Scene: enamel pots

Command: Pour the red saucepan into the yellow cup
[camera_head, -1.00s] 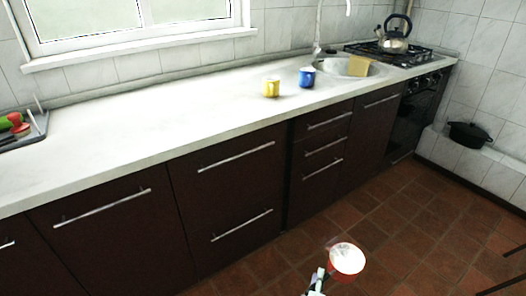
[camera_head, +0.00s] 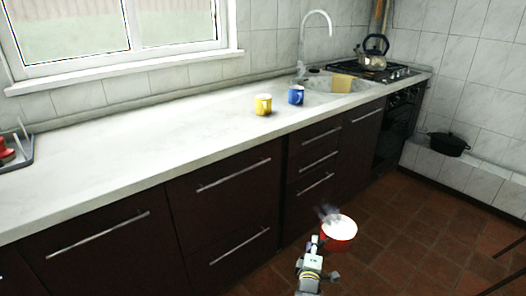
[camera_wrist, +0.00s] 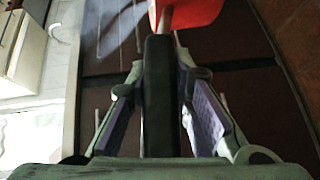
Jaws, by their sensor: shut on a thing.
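The red saucepan (camera_head: 339,238) with a pale interior is held out over the floor in front of the dark cabinets. My gripper (camera_head: 317,244) is shut on its handle. In the wrist view the dark handle (camera_wrist: 158,95) runs between the purple-padded fingers of my gripper (camera_wrist: 160,100), with the red pan body (camera_wrist: 192,14) at the top edge. Pale wisps show beside the pan. What the pan holds cannot be made out. The yellow cup (camera_head: 263,105) stands upright on the counter, well apart from the pan, near the counter's front edge.
A blue mug (camera_head: 296,95) stands on the counter (camera_head: 140,140) right of the yellow cup. A black pot (camera_head: 448,143) sits on a ledge at right.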

